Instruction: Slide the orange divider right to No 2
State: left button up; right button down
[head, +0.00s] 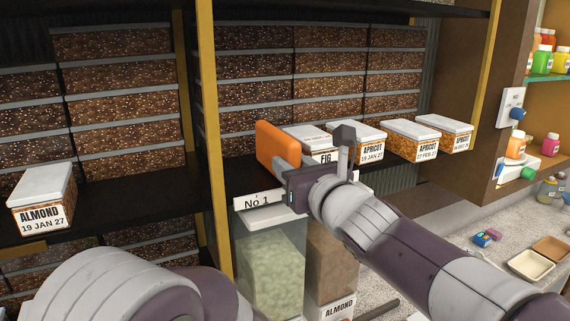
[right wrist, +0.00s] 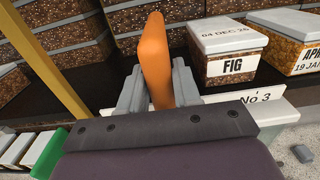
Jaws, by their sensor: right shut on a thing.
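The orange divider (head: 278,146) stands upright on the dark shelf, left of the FIG box (head: 318,144). My right gripper (head: 292,172) is shut on it. In the right wrist view the grey fingers (right wrist: 158,92) sit on either side of the orange divider (right wrist: 154,55), which leans slightly in the picture. A No 1 label (head: 257,201) shows on the shelf edge, left of my right gripper. My left gripper is out of view.
Several APRICOT boxes (head: 411,140) stand right of the FIG box. An ALMOND box (head: 41,199) is at the far left, beyond a yellow upright (head: 206,120). Clear bins (head: 268,265) hang below the shelf. Bare shelf shows left of the divider.

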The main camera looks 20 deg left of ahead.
jog(key=shift+w+d+r+p, duration=0.2)
jog(key=shift+w+d+p, duration=0.25)
jog(key=shift+w+d, duration=0.55)
jog(key=shift+w+d+f, duration=0.1)
jog(key=shift+w+f, duration=0.1)
jog(key=shift+w, duration=0.05)
jog(key=c, duration=0.9)
grip_release()
jog(key=shift+s, duration=0.15)
pick_arm(q)
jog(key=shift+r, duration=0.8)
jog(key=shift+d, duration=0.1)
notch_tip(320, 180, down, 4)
jog(key=b, duration=0.4)
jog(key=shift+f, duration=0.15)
pick_arm(e)
jog(key=v, duration=1.2)
jog(key=shift+s+d, duration=0.15)
jog(key=shift+d, duration=0.05)
